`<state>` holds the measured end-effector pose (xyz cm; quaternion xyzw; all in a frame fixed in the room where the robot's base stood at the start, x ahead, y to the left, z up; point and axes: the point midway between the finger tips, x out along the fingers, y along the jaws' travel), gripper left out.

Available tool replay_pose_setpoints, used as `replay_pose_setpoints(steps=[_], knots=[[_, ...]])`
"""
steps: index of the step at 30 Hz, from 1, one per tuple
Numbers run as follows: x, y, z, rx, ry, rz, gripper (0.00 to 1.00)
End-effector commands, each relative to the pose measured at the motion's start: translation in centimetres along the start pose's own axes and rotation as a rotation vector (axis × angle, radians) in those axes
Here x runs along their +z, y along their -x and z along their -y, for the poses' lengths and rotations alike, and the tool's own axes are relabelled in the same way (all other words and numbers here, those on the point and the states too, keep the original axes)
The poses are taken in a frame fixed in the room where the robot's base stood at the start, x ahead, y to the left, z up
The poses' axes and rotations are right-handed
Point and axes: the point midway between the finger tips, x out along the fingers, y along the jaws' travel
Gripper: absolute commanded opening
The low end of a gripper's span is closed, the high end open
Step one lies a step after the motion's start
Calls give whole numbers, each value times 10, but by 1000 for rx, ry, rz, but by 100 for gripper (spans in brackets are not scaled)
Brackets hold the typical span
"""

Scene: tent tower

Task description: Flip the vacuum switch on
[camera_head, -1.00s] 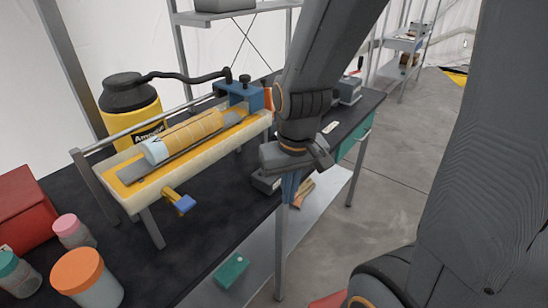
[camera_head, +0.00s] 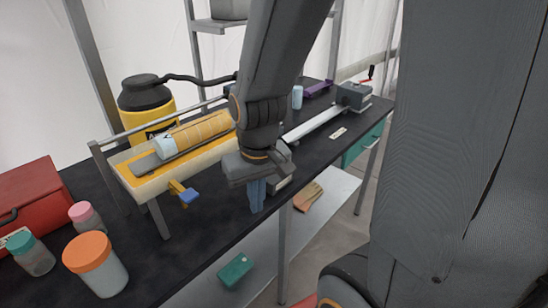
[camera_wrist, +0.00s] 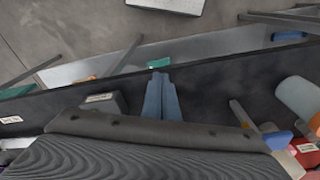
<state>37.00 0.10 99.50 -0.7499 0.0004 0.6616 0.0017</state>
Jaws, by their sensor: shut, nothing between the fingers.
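My gripper (camera_head: 257,196) has blue fingers that point down over the front part of the black bench, shut and empty. In the wrist view the fingers (camera_wrist: 161,97) lie side by side above the dark bench top. A small dark box with a white label (camera_wrist: 98,103) is beside them on the left. In the head view a grey box (camera_head: 284,181) shows partly behind my gripper. A yellow lever with a blue end (camera_head: 186,193) sticks out of the front of the yellow-topped rig (camera_head: 148,187), left of my gripper. I cannot tell which part is the vacuum switch.
A yellow tank with a black top (camera_head: 147,105) stands behind the rig, with a black hose. An orange-lidded jar (camera_head: 96,265), smaller jars and a red box (camera_head: 30,195) stand at left. A lower shelf (camera_head: 235,252) holds a green box. The bench front is fairly clear.

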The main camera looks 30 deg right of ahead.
Motion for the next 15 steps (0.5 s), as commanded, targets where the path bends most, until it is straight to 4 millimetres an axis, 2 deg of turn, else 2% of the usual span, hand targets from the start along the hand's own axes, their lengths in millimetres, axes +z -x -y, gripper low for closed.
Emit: replay_pose_setpoints(steps=[2, 5, 9, 12, 15], knots=[[-8, 2, -5, -1, -43, -3, 0], [-36, 9, -25, -5, -217, -10, 0], [-90, 36, -72, -26, -615, -17, 0], [-118, 59, -107, -50, -879, -18, 0], [-134, 80, -133, -71, -1076, -16, 0]])
